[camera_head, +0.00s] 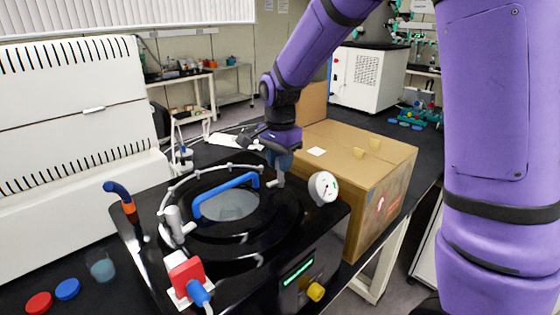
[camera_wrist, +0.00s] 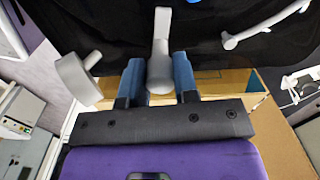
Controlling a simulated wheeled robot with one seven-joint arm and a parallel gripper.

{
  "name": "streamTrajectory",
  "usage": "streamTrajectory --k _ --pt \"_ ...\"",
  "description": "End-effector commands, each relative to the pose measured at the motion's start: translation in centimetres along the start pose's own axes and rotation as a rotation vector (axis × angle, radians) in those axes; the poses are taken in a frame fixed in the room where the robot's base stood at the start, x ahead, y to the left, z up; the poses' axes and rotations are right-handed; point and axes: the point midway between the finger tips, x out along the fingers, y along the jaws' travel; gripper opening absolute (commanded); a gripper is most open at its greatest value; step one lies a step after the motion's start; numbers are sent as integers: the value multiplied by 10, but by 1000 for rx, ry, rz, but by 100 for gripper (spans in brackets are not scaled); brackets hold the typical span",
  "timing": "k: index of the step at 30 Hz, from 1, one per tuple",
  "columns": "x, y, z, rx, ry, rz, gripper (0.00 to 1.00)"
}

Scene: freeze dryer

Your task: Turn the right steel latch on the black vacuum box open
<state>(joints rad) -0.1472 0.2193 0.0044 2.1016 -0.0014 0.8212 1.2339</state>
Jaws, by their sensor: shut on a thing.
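The black vacuum box (camera_head: 325,235) stands on the bench, with a round lid that has a glass window (camera_head: 230,205) and a blue handle (camera_head: 225,183). The right steel latch (camera_head: 277,172) is at the lid's right rear edge, beside the white gauge (camera_head: 323,187). My gripper (camera_head: 280,160) is over this latch from behind. In the wrist view the latch (camera_wrist: 160,50) stands between the two blue fingers (camera_wrist: 158,80), which are shut on its near end. The left steel latch (camera_head: 175,225) is at the lid's left side. The fingertips are partly hidden in the head view.
A cardboard box (camera_head: 375,185) stands right behind the vacuum box, close to my gripper. A red-and-white valve (camera_head: 186,277) and a yellow knob (camera_head: 316,291) are at the front. A large white machine (camera_head: 70,120) stands at the left.

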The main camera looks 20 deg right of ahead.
Motion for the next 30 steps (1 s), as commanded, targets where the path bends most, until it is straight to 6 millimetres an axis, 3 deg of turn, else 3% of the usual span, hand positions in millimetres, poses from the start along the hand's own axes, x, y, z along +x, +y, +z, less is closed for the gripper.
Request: streamTrajectory --k 8,30 --pt "-1 0 0 -172 0 -1 4" --pt "-1 1 -1 -872 2 -2 4"
